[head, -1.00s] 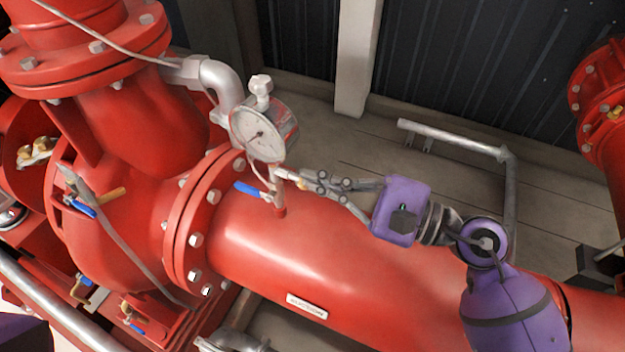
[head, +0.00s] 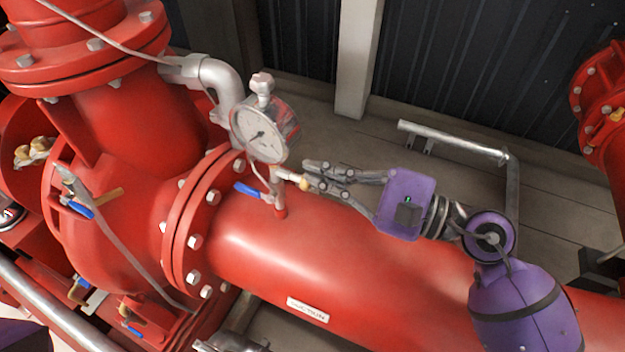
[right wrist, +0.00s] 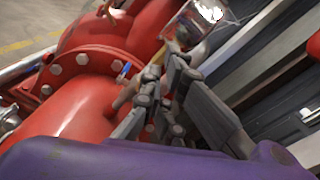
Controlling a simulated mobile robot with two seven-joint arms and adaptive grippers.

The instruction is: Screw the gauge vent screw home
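The vent screw (head: 304,183) is a small brass-coloured tip on the side stub of the fitting below the round pressure gauge (head: 259,134), in the head view. The fitting rises from the red pipe. My right gripper (head: 307,176) is just right of the screw, its fingers pointing left at it. The fingers look slightly apart with nothing held between them; whether one touches the screw I cannot tell. In the right wrist view, the two grey fingers (right wrist: 163,82) are apart, and the screw is not clearly visible. My left gripper is not in view.
A blue-handled valve (head: 249,190) sits left of the fitting. The large red pipe (head: 300,250) runs below my right gripper, and a bolted flange (head: 190,225) stands left. A grey rail (head: 450,140) stands behind on the floor. There is free space right of the gauge.

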